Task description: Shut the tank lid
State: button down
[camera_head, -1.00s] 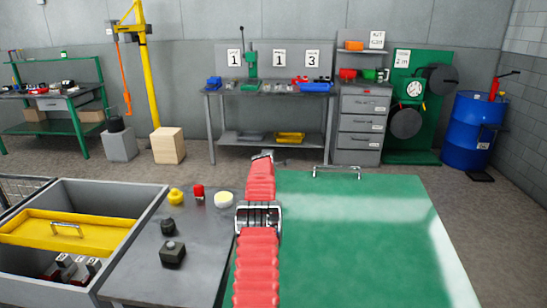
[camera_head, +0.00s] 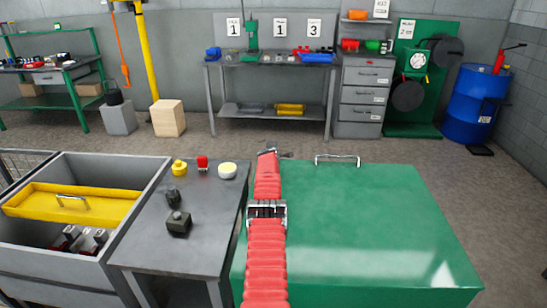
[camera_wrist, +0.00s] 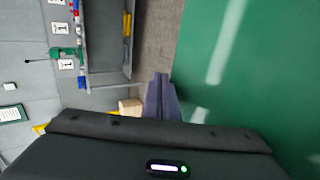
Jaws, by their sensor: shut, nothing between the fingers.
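The tank lid (camera_head: 370,215) is a broad green panel at lower right in the head view, with a metal handle (camera_head: 338,159) at its far edge. It looks nearly flat; I cannot tell whether it rests fully down. Its green surface also fills the right of the wrist view (camera_wrist: 255,65). My gripper (camera_head: 286,154) is at the end of my red arm, by the lid's far left corner, left of the handle. In the wrist view its dark fingers (camera_wrist: 160,80) are together and empty, beside the lid's edge. Contact with the lid is unclear.
A grey table (camera_head: 150,245) with small knobs and buttons stands left of the lid. A workbench (camera_head: 270,62), drawer cabinet (camera_head: 360,105) and blue drum (camera_head: 470,105) stand at the back. Floor between is clear.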

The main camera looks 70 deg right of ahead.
notch_tip(320, 180, up, 14)
dwell(0.9)
dwell(0.6)
